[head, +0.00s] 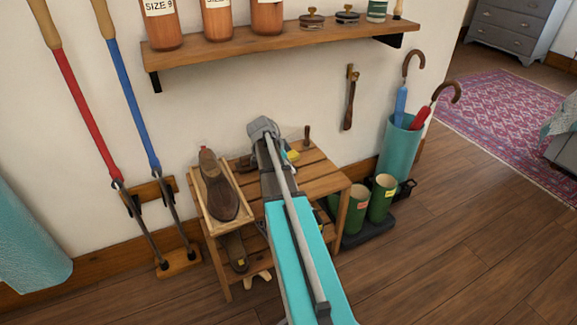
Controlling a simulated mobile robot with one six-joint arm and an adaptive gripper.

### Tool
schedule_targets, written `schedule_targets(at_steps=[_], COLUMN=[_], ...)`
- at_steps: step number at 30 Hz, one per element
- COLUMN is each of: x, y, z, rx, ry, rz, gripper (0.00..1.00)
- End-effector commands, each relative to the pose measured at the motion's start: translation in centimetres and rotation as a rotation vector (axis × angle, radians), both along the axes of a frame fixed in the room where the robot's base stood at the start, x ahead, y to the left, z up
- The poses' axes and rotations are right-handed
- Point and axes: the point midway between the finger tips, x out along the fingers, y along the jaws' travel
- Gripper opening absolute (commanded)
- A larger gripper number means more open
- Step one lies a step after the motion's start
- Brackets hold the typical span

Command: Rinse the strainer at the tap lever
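No strainer and no tap lever can be made out in the head view. My arm reaches from the bottom edge up over a wooden slatted bench (322,182). The grey end of my arm (263,129) is above the back of the bench, near the wall. The fingers of my gripper cannot be made out, and I cannot tell whether they hold anything. A small yellow thing (292,155) shows just right of the arm; what it is is unclear. My arm hides part of the bench top.
A brown shoe (219,186) sits in a wooden tray on the bench's left. A wall shelf (275,48) with bottles hangs above. Long-handled tools (133,105) lean at left. Green boots (382,198) and a teal umbrella stand (398,150) are at right. Floor is clear at lower right.

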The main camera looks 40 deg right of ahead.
Motion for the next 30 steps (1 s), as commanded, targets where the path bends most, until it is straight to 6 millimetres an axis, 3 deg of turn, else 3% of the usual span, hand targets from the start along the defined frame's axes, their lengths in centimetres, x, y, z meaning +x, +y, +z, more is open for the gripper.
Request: schedule_targets(at_steps=[11,30], x=[0.3,1.7], y=[0.6,3.2], z=[1.8,7.0], rx=[0.000,0.000], ry=[0.000,0.000], rz=[0.000,0.001], gripper=[0.63,0.63])
